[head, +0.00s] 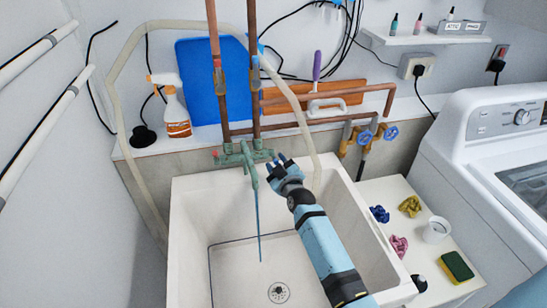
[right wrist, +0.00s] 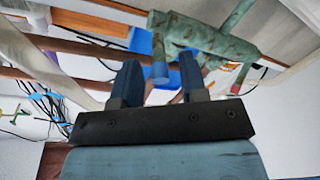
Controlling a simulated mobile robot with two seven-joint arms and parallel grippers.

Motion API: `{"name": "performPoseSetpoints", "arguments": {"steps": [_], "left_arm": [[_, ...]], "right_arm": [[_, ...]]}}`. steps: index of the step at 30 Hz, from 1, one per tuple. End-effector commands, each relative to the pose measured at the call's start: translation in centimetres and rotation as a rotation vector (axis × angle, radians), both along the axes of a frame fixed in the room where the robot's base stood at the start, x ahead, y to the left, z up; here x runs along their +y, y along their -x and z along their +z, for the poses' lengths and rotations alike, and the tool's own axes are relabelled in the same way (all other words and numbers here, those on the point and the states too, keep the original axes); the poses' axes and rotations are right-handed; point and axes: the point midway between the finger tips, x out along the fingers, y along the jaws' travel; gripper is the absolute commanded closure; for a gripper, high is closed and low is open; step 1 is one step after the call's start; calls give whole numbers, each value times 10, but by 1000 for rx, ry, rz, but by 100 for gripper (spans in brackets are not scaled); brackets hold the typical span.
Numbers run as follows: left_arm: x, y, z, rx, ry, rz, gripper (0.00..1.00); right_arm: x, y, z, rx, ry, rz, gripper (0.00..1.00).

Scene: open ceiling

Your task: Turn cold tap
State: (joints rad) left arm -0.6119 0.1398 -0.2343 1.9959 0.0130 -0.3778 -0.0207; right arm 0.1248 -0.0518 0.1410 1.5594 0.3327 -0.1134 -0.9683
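The green, weathered tap (head: 247,160) stands at the back of the white sink (head: 185,235). A thin blue stream (head: 257,225) runs down from its spout towards the basin. A red mark shows at its left end. The blue-ended cold tap (right wrist: 158,73) shows in the right wrist view, beneath the green tap body (right wrist: 205,38). My right gripper (head: 281,167) is just right of the tap. In the right wrist view its two fingers (right wrist: 160,80) are apart, one each side of the blue end, with gaps showing. My left gripper is out of view.
Copper pipes (head: 254,80) rise behind the tap, and a pale hose (head: 290,90) arches over it. Blue-handled valves (head: 365,137) are to the right. A spray bottle (head: 174,110) stands on the back ledge. Cloths and a sponge (head: 457,266) lie right of the sink.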

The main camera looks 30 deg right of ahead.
Motion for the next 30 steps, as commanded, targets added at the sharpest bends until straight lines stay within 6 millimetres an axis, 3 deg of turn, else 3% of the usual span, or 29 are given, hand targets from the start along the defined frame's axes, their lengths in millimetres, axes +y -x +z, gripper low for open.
{"name": "performPoseSetpoints", "arguments": {"steps": [6, 17, 22, 30], "left_arm": [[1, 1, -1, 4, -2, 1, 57], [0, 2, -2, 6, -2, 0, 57], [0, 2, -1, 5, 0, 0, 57], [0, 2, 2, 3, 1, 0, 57]], "right_arm": [[-3, -25, 0, 1, 0, 0, 60], [-3, -30, 0, 0, 1, 0, 60], [-3, -30, 0, 0, 1, 0, 97], [-4, -31, 0, 4, 0, 0, 100]]}}
